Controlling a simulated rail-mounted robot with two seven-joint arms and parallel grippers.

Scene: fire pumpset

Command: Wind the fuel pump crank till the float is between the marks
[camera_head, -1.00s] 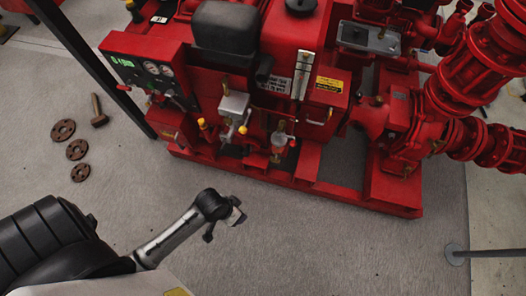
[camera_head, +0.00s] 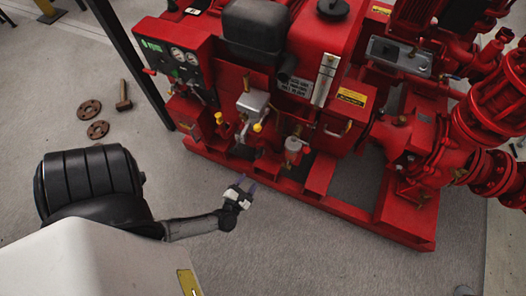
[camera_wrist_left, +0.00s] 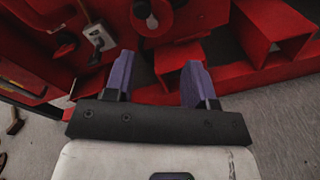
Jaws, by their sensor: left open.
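The red pumpset stands on a red skid (camera_head: 330,207). On its front is a grey box-like unit (camera_head: 252,103) with a yellow knob (camera_head: 257,127), which looks like the fuel pump and its crank. A pale upright gauge strip (camera_head: 324,80) is on the red tank to the right; its float and marks are too small to read. My left gripper (camera_head: 240,187), with purple fingers, is open and empty, in front of and below the pump. In the left wrist view its fingers (camera_wrist_left: 157,72) are apart, with a grey lever-like part (camera_wrist_left: 98,35) beyond them at upper left. My right gripper is not in view.
A glass-bowled fitting (camera_head: 293,148) sits right of the pump. A gauge panel (camera_head: 178,62) and a dark post (camera_head: 135,68) are at left. Brown flanges (camera_head: 98,129) and a hammer (camera_head: 123,97) lie on the floor. Grey floor in front is clear.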

